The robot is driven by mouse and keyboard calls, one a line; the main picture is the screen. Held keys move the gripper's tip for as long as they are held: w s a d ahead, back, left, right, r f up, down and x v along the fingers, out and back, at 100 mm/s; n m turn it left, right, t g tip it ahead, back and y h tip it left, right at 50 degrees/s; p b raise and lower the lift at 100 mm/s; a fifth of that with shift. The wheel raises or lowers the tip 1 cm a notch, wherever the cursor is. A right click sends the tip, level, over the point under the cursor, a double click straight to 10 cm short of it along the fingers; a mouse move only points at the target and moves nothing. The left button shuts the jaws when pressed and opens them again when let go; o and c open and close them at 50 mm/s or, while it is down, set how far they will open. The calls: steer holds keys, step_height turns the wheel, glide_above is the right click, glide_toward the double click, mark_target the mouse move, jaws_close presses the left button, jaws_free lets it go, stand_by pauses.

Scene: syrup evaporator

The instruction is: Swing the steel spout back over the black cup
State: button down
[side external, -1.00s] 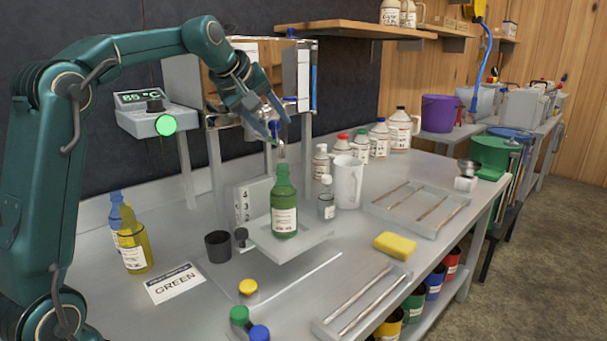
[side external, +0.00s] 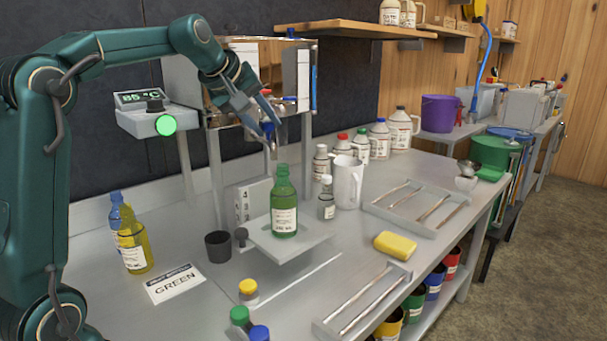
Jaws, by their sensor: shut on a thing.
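My gripper (side external: 268,127) is shut on the steel spout (side external: 272,149) at the front of the evaporator. Much of the spout is hidden by my fingers; its lower tip shows just below them. The tip hangs above and slightly left of the neck of a green bottle (side external: 284,208). The bottle stands upright on a small grey platform. The black cup (side external: 218,250) stands on the bench to the left of that platform, lower and further left than the spout tip. I cannot see into the cup clearly.
A white jug (side external: 347,184) and several bottles stand right of the platform. A yellow sponge (side external: 395,245) lies in front.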

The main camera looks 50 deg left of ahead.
steer(key=shift+s+a+f, duration=0.1)
steer(key=shift+s+f, duration=0.05)
steer(key=shift+s, duration=0.2)
steer(key=shift+s+a+f, duration=0.1)
steer(key=shift+s+a, duration=0.1)
steer(key=shift+s, duration=0.3)
steer(key=shift+s+a, duration=0.15)
steer(key=shift+s, duration=0.3)
steer(key=shift+s+a, duration=0.55)
steer(key=shift+s, duration=0.35)
steer(key=shift+s+a, duration=0.7)
steer(key=shift+a, duration=0.1)
